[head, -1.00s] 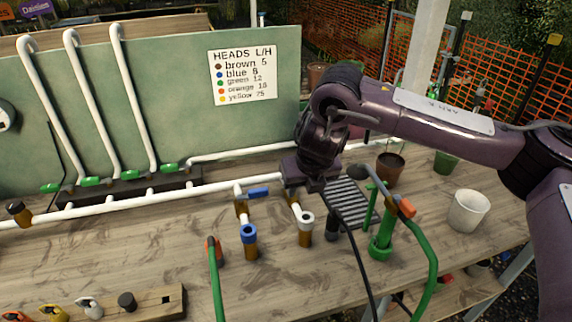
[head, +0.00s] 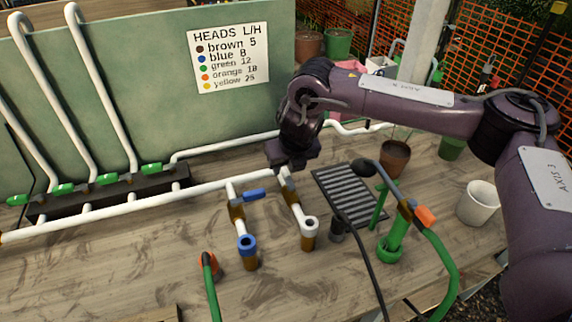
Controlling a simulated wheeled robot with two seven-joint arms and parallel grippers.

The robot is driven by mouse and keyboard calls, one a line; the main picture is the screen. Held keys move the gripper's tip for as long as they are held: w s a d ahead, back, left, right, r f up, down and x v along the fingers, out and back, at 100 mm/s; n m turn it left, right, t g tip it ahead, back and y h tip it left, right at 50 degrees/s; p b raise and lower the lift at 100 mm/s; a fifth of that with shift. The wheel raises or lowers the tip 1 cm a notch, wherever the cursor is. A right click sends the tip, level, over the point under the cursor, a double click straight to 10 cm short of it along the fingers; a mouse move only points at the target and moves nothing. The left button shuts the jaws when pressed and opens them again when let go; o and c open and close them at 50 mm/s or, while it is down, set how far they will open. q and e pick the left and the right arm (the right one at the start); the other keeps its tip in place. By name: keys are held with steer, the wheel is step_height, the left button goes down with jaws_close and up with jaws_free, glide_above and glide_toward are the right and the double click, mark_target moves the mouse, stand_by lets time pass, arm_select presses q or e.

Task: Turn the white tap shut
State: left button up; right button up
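The white-collared outlet (head: 309,226) stands on the bench, on a short white branch off the long white pipe. Its brass valve body (head: 289,196) shows just in front of my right gripper (head: 284,168). The white tap's handle cannot be made out; the gripper covers that spot. My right gripper points down at the top of this branch, and its fingers are too dark and hidden to tell whether they are open or touching. The neighbouring blue tap has its blue handle (head: 254,194) pointing right, across its branch, above a blue-collared outlet (head: 247,244). My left gripper is out of view.
A black grate (head: 348,191) lies right of the branch. A green standpipe (head: 393,240) with a green hose stands further right, near a white pot (head: 477,204) and brown pot (head: 395,158). A dark cable crosses the bench. A green board (head: 150,90) stands behind.

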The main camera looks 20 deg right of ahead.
steer(key=shift+w+f, duration=0.3)
steer(key=shift+f, duration=0.25)
steer(key=shift+w+f, duration=0.2)
steer(key=shift+f, duration=0.2)
jaws_close()
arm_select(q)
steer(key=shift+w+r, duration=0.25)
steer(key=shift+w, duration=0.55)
